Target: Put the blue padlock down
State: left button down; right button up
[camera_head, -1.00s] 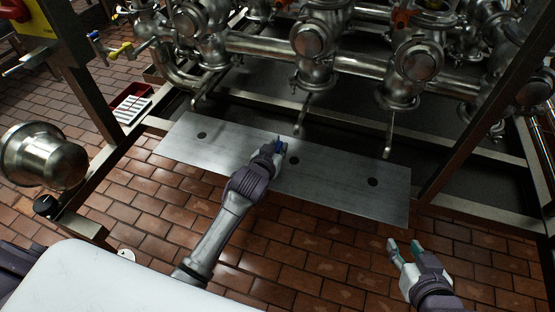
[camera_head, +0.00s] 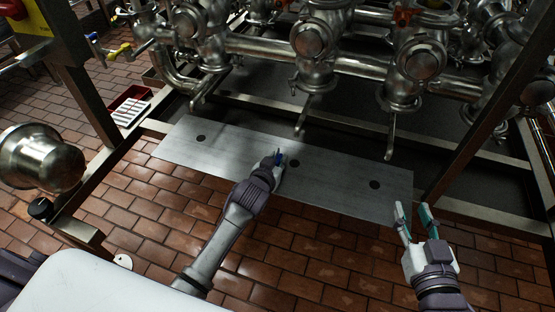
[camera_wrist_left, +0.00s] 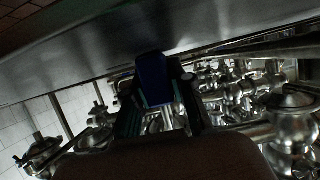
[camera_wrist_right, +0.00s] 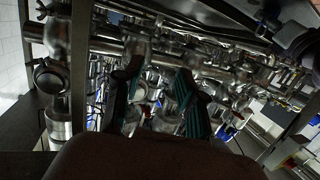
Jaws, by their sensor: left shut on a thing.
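The blue padlock (camera_wrist_left: 153,78) is held between the fingers of my left gripper (camera_head: 277,160). In the head view only a small bit of blue shows at the fingertips, over the metal plate (camera_head: 340,187) near its middle hole. I cannot tell whether the padlock touches the plate. In the left wrist view the padlock is dark blue, between the two fingers. My right gripper (camera_head: 415,222) is open and empty, over the brick floor just off the plate's right front corner. Its spread fingers also show in the right wrist view (camera_wrist_right: 155,100).
Steel valves and pipes (camera_head: 310,40) stand behind the plate, with handles hanging near its back edge. A red tray (camera_head: 130,102) with white items lies at the left. A frame post (camera_head: 480,110) rises at the right. Much of the plate is bare.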

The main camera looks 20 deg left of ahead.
pick_arm(q)
jog(key=c, duration=1)
grip_release()
